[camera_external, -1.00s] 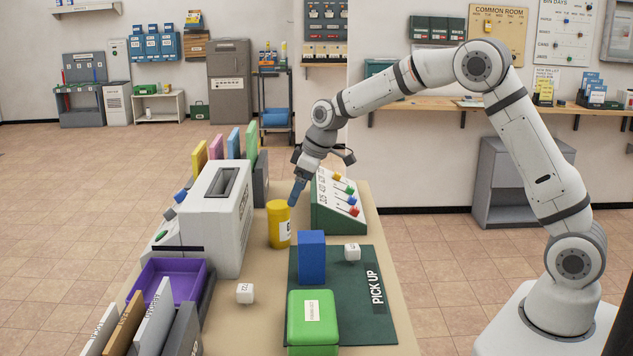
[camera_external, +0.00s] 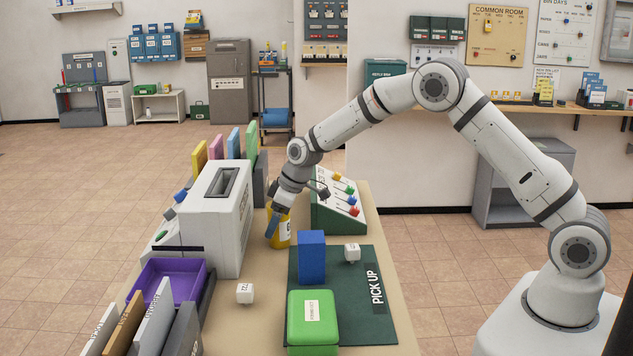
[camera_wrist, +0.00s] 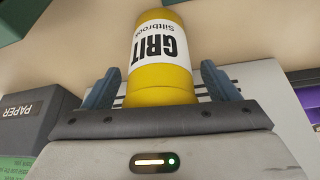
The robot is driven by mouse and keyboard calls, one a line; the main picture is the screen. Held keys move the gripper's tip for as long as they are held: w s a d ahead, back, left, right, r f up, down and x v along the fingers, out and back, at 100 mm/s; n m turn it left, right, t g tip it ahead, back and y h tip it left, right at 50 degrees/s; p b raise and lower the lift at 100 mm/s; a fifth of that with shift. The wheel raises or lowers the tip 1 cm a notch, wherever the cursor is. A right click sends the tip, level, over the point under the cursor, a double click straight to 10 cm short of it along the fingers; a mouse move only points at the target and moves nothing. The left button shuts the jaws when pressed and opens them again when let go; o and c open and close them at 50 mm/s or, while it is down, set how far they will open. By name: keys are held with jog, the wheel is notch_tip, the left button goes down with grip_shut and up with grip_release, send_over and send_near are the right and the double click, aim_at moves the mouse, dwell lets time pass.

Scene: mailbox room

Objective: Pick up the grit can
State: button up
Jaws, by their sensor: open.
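The grit can (camera_external: 284,229) is a yellow cylinder with a white label, standing on the table to the right of the white machine. In the wrist view the grit can (camera_wrist: 160,60) fills the middle, with "GRIT" on its label. My gripper (camera_external: 272,228) is down at the can and covers part of it in the external view. In the wrist view my gripper (camera_wrist: 163,86) is open, with one blue finger on each side of the can. A gap shows beside each finger, so I see no grip on it.
The white slotted machine (camera_external: 215,225) stands close on the left. A green sloped panel with coloured knobs (camera_external: 338,203) is close on the right.

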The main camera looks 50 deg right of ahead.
jog(key=shift+c, duration=0.4)
jog(key=shift+r, duration=0.1)
jog(key=c, duration=1.3)
